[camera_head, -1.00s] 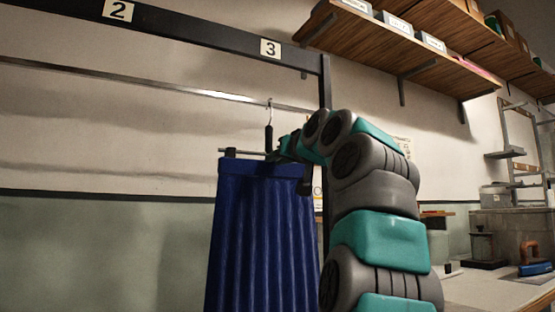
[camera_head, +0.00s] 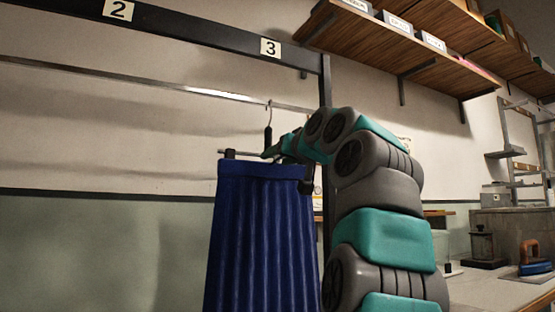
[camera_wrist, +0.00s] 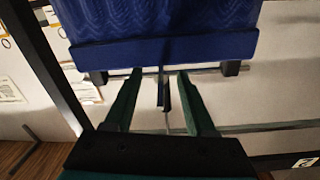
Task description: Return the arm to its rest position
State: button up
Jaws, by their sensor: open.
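My gripper (camera_wrist: 160,100) is open in the wrist view, its two green fingers spread on either side of the dark hanger stem (camera_wrist: 163,92). I cannot tell whether they touch it. In the head view my arm reaches up to the hanger (camera_head: 268,137), whose hook is over the rail (camera_head: 215,93). A blue pleated skirt (camera_head: 262,240) hangs from the hanger's bar by dark clips. The skirt's waistband also shows in the wrist view (camera_wrist: 170,50). In the head view my fingertips are small and partly hidden behind my wrist.
A dark beam carries number plates 2 (camera_head: 118,9) and 3 (camera_head: 270,48), with a dark post at its right end. Wooden shelves (camera_head: 400,55) with boxes are at upper right. A bench (camera_head: 490,292) with a blue iron (camera_head: 534,268) stands at lower right. The left side is open.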

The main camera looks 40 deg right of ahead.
jog(key=b+v, duration=0.1)
jog(key=v, duration=0.6)
jog(key=shift+s, duration=0.2)
